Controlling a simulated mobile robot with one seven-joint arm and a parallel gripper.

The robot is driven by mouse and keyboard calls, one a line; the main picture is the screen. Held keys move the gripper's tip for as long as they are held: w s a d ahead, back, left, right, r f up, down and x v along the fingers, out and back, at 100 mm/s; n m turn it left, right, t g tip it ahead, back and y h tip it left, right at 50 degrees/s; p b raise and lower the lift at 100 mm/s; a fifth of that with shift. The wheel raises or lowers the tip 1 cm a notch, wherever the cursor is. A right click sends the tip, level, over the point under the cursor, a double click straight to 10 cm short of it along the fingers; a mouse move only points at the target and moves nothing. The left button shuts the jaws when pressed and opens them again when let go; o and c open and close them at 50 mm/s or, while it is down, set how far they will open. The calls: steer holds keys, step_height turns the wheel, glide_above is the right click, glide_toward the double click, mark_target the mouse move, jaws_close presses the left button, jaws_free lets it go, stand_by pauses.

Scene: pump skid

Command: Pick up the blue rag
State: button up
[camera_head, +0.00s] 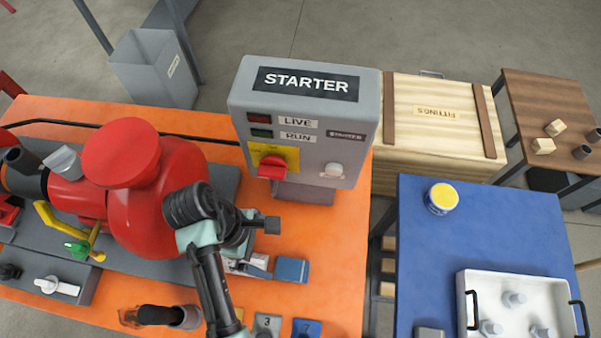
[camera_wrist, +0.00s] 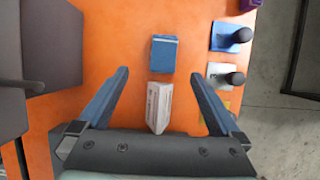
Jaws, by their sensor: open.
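The blue rag (camera_head: 291,270) looks like a small folded block lying flat on the orange skid top, to the right of my gripper in the head view. In the wrist view the rag (camera_wrist: 163,54) lies ahead, just beyond the line between my fingertips. My gripper (camera_wrist: 158,74) is open and empty, with its two fingers spread wider than the rag. A white block-like thing (camera_wrist: 159,108) lies between the fingers, close to the near side of the rag. In the head view my arm partly covers that area.
The grey starter box (camera_head: 305,125) stands behind the rag. The red pump (camera_head: 150,200) is to the left. A grey plate (camera_wrist: 222,76) and a blue plate (camera_wrist: 228,37), each with a black knob, are on the right. A blue table (camera_head: 480,220) stands beyond a gap.

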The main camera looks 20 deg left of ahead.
glide_toward(295, 270)
steer(key=x, duration=0.2)
steer(key=shift+a+f, duration=0.1)
steer(key=shift+f, duration=0.25)
steer(key=shift+w+d+f, duration=0.2)
steer(key=shift+d+f, duration=0.05)
steer(key=shift+f, duration=0.3)
steer(key=x, duration=0.2)
steer(key=p+x, duration=0.1)
steer(key=x, duration=0.1)
steer(key=shift+d, duration=0.35)
steer(key=shift+d+f, duration=0.1)
steer(key=shift+f, duration=0.25)
steer(key=shift+f, duration=0.25)
steer(key=c, duration=1.4)
steer(key=shift+r, duration=0.1)
step_height(295, 270, up, 10)
steer(key=shift+r, duration=0.2)
